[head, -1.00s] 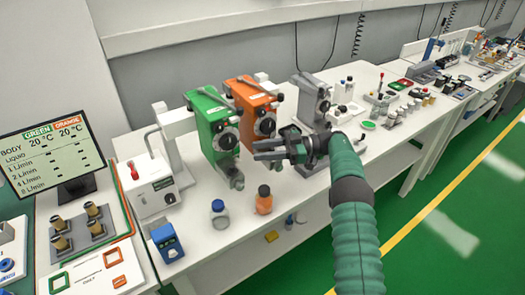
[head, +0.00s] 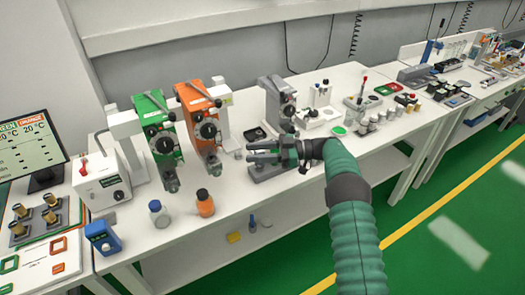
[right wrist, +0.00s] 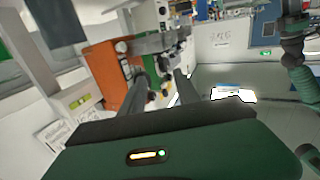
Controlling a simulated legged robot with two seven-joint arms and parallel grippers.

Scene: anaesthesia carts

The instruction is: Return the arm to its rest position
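My right gripper (head: 250,152) is in the head view, held out over the bench in front of the grey device (head: 278,108). Its two fingers are apart with nothing between them. The right wrist view also shows both fingers (right wrist: 163,85) apart and empty. The right arm (head: 350,205) is green and ribbed and comes up from the lower right. My left gripper does not show in the head view. A green and black arm link of mine (right wrist: 295,50) shows at the right edge of the right wrist view.
A green device (head: 157,135) and an orange device (head: 200,115) stand left of the gripper. A white box (head: 103,185) and a screen (head: 28,147) are at left. Green floor (head: 450,210) is clear at right.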

